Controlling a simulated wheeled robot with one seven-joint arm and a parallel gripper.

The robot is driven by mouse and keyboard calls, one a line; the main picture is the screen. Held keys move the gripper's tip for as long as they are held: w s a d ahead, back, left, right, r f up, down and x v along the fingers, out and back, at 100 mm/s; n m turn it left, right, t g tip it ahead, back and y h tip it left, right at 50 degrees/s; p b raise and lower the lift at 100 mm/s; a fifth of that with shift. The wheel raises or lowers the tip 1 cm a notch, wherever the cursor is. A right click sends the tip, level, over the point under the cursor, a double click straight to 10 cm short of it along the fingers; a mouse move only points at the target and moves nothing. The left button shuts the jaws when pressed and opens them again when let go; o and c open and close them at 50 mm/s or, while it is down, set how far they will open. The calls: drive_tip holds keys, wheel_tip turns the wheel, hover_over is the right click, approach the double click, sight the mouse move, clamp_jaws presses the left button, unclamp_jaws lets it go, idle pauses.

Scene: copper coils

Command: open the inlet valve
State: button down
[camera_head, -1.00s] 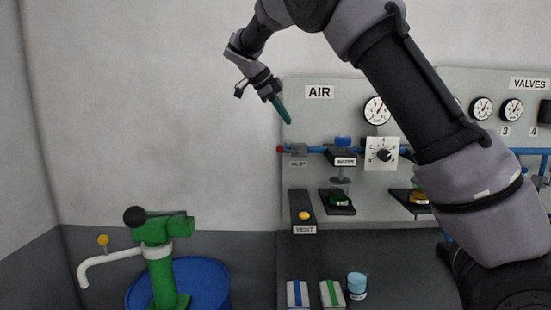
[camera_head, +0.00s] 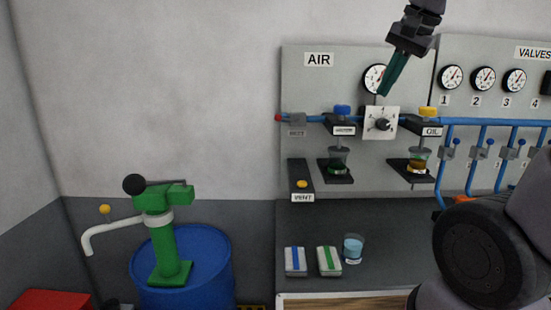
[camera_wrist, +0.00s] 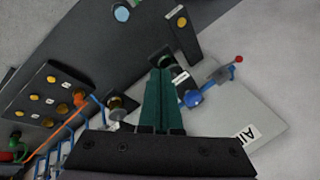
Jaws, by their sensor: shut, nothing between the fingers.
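The AIR panel (camera_head: 300,85) carries a blue pipe (camera_head: 310,119) with a red end (camera_head: 279,117) at its left. A small grey block with a label that seems to read INLET (camera_head: 297,133) sits just under the pipe near that end. The red end also shows in the wrist view (camera_wrist: 238,59), right of the fingers. I cannot make out the inlet valve's handle position. My gripper (camera_head: 384,94) is shut and empty, its teal fingers pointing down before the pressure gauge, above the white dial plate (camera_head: 370,130). It is well right of the inlet block.
Filter and OIL units (camera_head: 426,128) hang beside the dial. A yellow-buttoned VENT box (camera_head: 302,184) is below the inlet. Two small packs and a blue cup (camera_head: 353,248) stand on the counter. A green pump (camera_head: 165,235) on a blue drum is at left.

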drive_tip(key=s+f+n+t, duration=0.2)
drive_tip(key=s+f+n, duration=0.15)
drive_tip(key=s, duration=0.45)
drive_tip(key=w+a+r+n+t+y, duration=0.2)
drive_tip(key=w+a+r, duration=0.1)
drive_tip(key=w+a, duration=0.4)
drive_tip(key=w+a+r+n+t+y, duration=0.1)
drive_tip(key=w+a+r+n+t, duration=0.15)
drive_tip(key=w+a, duration=0.5)
drive_tip(key=m+h, duration=0.1)
drive_tip(key=h, duration=0.3)
approach(286, 119)
drive_tip(key=x, duration=0.7)
drive_tip(key=shift+r, duration=0.1)
